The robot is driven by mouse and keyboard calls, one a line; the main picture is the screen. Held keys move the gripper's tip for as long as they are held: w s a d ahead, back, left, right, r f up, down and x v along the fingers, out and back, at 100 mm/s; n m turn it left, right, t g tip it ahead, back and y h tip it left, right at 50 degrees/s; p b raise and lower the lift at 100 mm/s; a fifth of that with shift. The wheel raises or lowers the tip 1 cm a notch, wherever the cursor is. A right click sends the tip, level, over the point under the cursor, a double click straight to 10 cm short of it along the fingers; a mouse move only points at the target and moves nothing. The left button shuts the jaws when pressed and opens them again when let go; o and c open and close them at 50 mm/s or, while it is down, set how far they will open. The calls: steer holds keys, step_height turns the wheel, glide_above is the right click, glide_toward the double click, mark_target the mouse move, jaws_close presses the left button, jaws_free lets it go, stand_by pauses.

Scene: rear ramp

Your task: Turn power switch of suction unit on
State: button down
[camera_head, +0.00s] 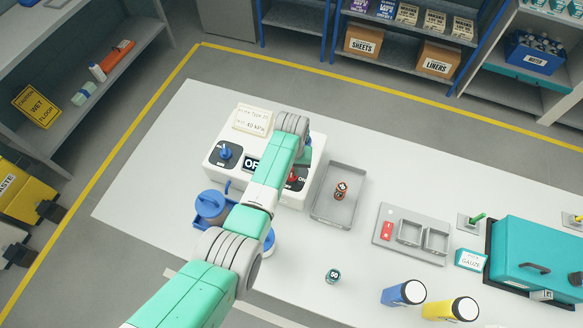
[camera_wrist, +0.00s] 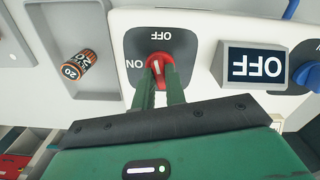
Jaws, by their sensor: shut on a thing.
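The suction unit (camera_head: 222,165) is a white box on the white table, partly hidden by my arm in the head view. Its red power knob (camera_wrist: 159,64) sits on a dark plate (camera_wrist: 185,50) marked OFF and ON. The knob's white line points about toward OFF in the wrist view. The unit's dark display (camera_wrist: 256,66) reads OFF. My gripper (camera_wrist: 158,76) is shut on the red knob, one green finger on each side. In the head view my arm reaches over the unit, and a bit of the red knob (camera_head: 292,178) shows beside it.
A blue knob (camera_head: 225,152) is at the unit's left. A grey tray (camera_head: 323,216) with a small orange-and-black cylinder (camera_head: 341,189) stands close at its right. A blue-lidded container (camera_head: 210,205) is in front. Table space right of the tray is partly clear.

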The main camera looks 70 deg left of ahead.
steer(key=n, duration=0.3)
steer(key=shift+n, duration=0.4)
steer(key=n, duration=0.3)
steer(key=shift+n, duration=0.3)
steer(key=n+b, duration=0.1)
steer(key=n, duration=0.2)
steer(key=shift+n, duration=2.2)
steer(key=c, duration=1.4)
jaws_free()
steer(key=shift+c, duration=0.2)
